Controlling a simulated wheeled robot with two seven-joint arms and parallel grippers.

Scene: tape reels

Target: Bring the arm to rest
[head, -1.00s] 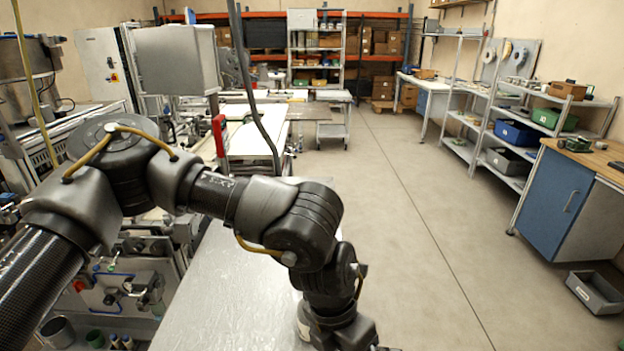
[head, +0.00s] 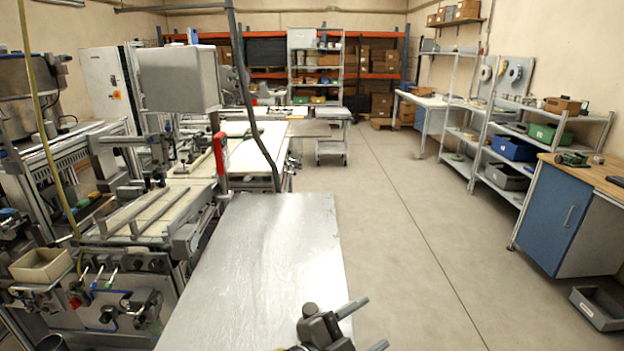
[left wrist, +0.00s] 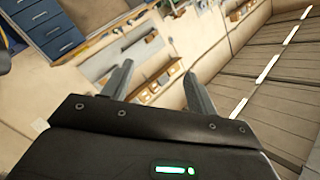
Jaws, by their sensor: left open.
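My left gripper (head: 365,324) is at the bottom of the head view, over the front right corner of the metal table (head: 262,240). Its two fingers point to the right and stand apart, with nothing between them. In the left wrist view the two fingers (left wrist: 158,88) are also spread and empty, with a tilted view of the room's walls and ceiling beyond them. Most of the left arm is out of the head view. My right gripper is not in view.
The metal tabletop looks bare. A machine with rails (head: 140,215) stands to its left, with a red-handled post (head: 221,160) near its far edge. Open floor (head: 420,240) lies to the right. A blue cabinet (head: 553,215) and a grey bin (head: 600,307) are at the far right.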

